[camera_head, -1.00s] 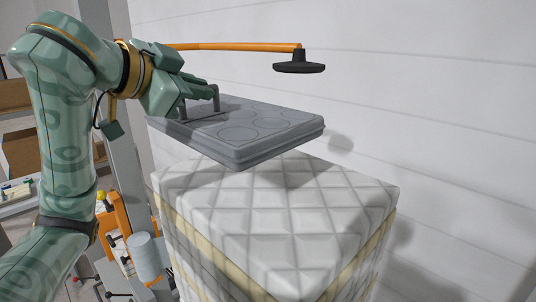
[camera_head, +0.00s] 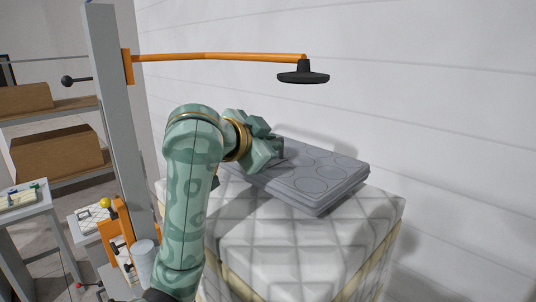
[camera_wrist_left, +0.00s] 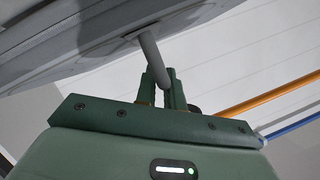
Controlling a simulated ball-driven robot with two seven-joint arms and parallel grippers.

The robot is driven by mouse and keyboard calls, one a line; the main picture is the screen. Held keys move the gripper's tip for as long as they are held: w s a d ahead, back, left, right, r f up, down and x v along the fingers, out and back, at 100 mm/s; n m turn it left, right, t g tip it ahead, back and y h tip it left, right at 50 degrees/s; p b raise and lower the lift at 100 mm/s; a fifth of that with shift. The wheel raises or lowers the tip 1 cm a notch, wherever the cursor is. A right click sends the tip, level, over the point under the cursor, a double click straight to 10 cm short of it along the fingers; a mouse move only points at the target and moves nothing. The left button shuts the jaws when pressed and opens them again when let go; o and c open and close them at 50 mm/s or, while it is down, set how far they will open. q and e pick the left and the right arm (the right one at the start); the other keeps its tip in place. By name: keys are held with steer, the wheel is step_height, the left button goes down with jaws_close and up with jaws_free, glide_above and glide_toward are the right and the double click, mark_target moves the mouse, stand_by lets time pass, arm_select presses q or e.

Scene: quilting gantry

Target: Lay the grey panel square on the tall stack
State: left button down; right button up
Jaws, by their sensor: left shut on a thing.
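The grey panel (camera_head: 330,170), a thick slab with round outlines on top, is over the back part of the tall stack (camera_head: 300,245) of white quilted pads. Its near corner lies inside the stack's top edges. I cannot tell whether its underside touches the quilted top. My left gripper (camera_head: 276,150) is at the panel's left end, its fingers partly hidden by my wrist. In the left wrist view, the gripper (camera_wrist_left: 162,92) is shut on the grey bar handle (camera_wrist_left: 150,52) of the panel (camera_wrist_left: 60,35). My right gripper is out of view.
An orange arm (camera_head: 215,56) with a black disc (camera_head: 303,77) hangs above the stack, from a grey post (camera_head: 115,130). A white wall (camera_head: 460,120) stands behind. Shelves with brown boxes (camera_head: 60,158) and a small table (camera_head: 25,205) are at the left.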

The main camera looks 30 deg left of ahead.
arm_select(q)
step_height(320, 180, down, 3)
steer(key=shift+s+r, duration=0.1)
steer(key=shift+r, duration=0.1)
steer(key=c, duration=1.5)
jaws_free()
steer(key=b+v, duration=0.4)
steer(key=v, duration=0.8)
